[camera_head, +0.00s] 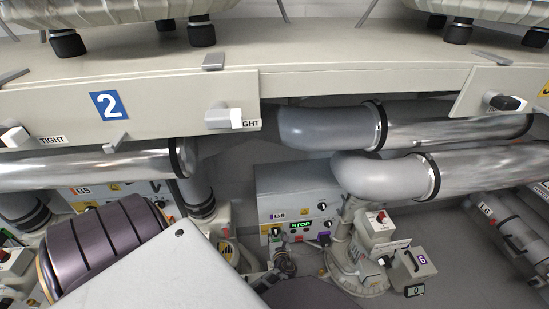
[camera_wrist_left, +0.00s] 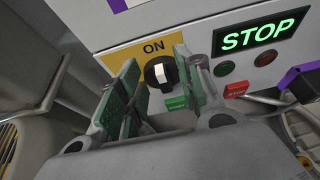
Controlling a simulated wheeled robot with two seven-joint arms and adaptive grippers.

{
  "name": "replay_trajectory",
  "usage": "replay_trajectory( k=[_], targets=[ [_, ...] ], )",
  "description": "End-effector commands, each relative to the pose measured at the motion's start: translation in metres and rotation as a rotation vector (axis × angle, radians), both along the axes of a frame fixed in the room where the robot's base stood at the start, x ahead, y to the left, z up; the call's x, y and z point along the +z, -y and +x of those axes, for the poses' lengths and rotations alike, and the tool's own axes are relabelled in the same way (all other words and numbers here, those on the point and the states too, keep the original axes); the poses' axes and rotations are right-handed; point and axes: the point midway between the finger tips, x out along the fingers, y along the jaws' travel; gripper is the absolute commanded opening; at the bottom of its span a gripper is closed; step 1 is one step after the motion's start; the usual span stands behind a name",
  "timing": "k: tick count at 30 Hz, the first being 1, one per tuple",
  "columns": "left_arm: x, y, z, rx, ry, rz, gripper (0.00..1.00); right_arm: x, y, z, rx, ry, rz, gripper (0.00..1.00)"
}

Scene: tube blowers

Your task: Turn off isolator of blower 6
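The blower 6 control box (camera_head: 300,190) is pale grey, labelled B6, and stands mid-picture in the head view. Its isolator is a black rotary knob (camera_wrist_left: 161,73) with a white mark, on a yellow plate (camera_wrist_left: 130,55) reading ON in the left wrist view. The white mark points roughly up, towards ON. My left gripper (camera_wrist_left: 158,80) is open, its green-padded fingers on either side of the knob as seen from the wrist. I cannot tell whether they touch it. In the head view the left gripper (camera_head: 280,262) is small, just below the box. My right gripper is not in view.
Right of the knob are a lit green STOP display (camera_wrist_left: 254,39), green and red push buttons and a purple part (camera_wrist_left: 298,74). Large grey pipes (camera_head: 380,175) cross above and right of the box. A pale overhead beam (camera_head: 150,105) carries a blue 2 sign.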

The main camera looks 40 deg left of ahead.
Motion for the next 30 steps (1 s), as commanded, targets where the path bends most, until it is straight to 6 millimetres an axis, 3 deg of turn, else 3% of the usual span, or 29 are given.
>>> replay_trajectory(
  k=[15,24,30],
  targets=[
    [-0.0023,0.003,-0.0001,0.0,0.0,0.0,0.36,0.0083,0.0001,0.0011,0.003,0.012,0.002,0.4],
    [-0.0022,0.003,0.0,0.0,0.0,0.0,0.0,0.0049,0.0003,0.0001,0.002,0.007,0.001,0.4],
    [-0.0022,0.0029,0.0,0.001,0.002,0.0,0.0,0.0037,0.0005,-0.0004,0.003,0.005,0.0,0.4]
  ],
)
